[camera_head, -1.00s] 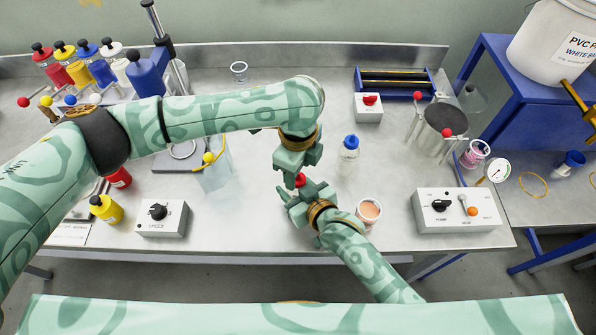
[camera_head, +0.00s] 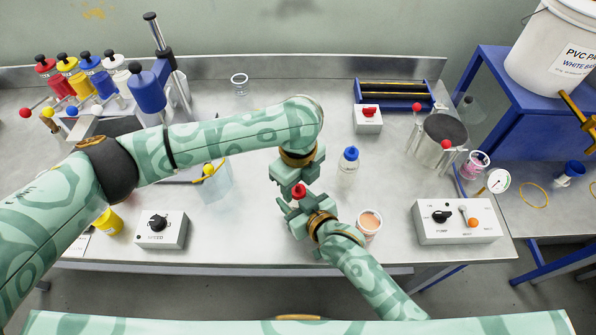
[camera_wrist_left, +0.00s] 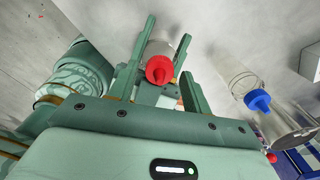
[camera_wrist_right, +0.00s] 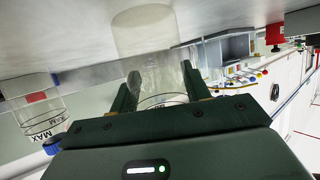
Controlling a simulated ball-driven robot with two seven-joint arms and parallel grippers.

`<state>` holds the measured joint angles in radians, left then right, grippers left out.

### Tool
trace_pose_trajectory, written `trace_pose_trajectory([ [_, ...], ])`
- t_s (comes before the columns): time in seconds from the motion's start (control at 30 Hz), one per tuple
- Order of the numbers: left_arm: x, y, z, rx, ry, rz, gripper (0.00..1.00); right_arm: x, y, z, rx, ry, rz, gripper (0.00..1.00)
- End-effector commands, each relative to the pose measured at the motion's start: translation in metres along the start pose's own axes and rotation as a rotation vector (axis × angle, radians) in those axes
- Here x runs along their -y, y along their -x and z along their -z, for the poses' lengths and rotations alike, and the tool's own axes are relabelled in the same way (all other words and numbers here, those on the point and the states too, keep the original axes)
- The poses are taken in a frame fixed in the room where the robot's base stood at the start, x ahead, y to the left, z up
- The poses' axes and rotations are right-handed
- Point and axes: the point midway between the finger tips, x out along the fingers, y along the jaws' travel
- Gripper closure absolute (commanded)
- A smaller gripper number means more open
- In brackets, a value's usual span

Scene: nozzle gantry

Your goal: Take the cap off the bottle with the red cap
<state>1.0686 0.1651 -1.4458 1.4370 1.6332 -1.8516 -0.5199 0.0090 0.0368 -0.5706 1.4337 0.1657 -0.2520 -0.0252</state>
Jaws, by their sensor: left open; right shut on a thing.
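The clear bottle's red cap (camera_head: 299,190) shows between my two grippers in the head view, near the front of the table. My left gripper (camera_head: 297,178) is open and right by the cap. In the left wrist view the red cap (camera_wrist_left: 158,69) lies between its open fingers, with the bottle's clear body (camera_wrist_left: 158,46) behind it. I cannot tell whether the fingers touch the cap. My right gripper (camera_wrist_right: 162,85) is shut on the clear bottle (camera_wrist_right: 160,95), holding its body between the fingers. In the head view my grippers hide most of the body.
A blue-capped bottle (camera_head: 349,160) and a cup of pinkish liquid (camera_head: 369,224) stand close on the right. A grey control box (camera_head: 160,229) is at front left, another (camera_head: 458,221) at right. A clear beaker (camera_head: 213,185) stands left of the grippers.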

Motion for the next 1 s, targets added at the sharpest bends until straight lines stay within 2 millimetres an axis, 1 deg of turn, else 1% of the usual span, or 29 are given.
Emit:
trace_pose_trajectory([
  [0.1, -0.0003, -0.0073, 0.0004, -0.001, 0.001, -0.001, 0.51, 0.0, 0.0, 0.0001, 0.0, 0.0, 0.0, 1.0],
  [0.37, -0.0001, -0.0083, 0.0002, 0.0, 0.0, 0.0, 0.51, 0.0, 0.0, 0.0001, 0.0, 0.0, 0.0, 1.0],
  [0.4, -0.0001, -0.0083, 0.0002, 0.0, 0.0, 0.0, 0.62, 0.0, 0.0, 0.0001, 0.0, 0.0, 0.0, 1.0],
  [0.47, -0.0001, -0.0082, 0.0002, 0.0, 0.0, 0.0, 0.79, 0.0, 0.0, 0.0001, 0.0, 0.0, 0.0, 1.0],
  [0.5, -0.0001, -0.0082, 0.0002, 0.0, 0.0, 0.0, 0.9, 0.0, 0.0, 0.0001, 0.0, 0.0, 0.0, 1.0],
  [0.53, -0.0001, -0.0082, 0.0002, 0.0, 0.0, 0.0, 0.96, 0.0, 0.0, 0.0002, 0.0, 0.0, 0.0, 1.0],
  [0.7, -0.0001, -0.0081, 0.0002, 0.0, 0.008, 0.0, 0.97, 0.0001, 0.0, 0.0002, 0.0, 0.0, 0.0, 1.0],
  [0.77, -0.0001, -0.008, 0.0002, 0.0, 0.059, 0.0, 0.97, 0.0001, 0.0, 0.0002, 0.0, 0.0, 0.0, 1.0],
  [0.9, -0.0003, -0.008, 0.0003, 0.0, 0.243, -0.001, 0.97, 0.0001, 0.0, 0.0002, 0.0, 0.0, 0.0, 1.0],
  [1.0, -0.0004, -0.0081, 0.0004, 0.0, 0.243, -0.001, 0.97, 0.0001, 0.0, 0.0002, 0.0, 0.0, 0.0, 1.0],
])
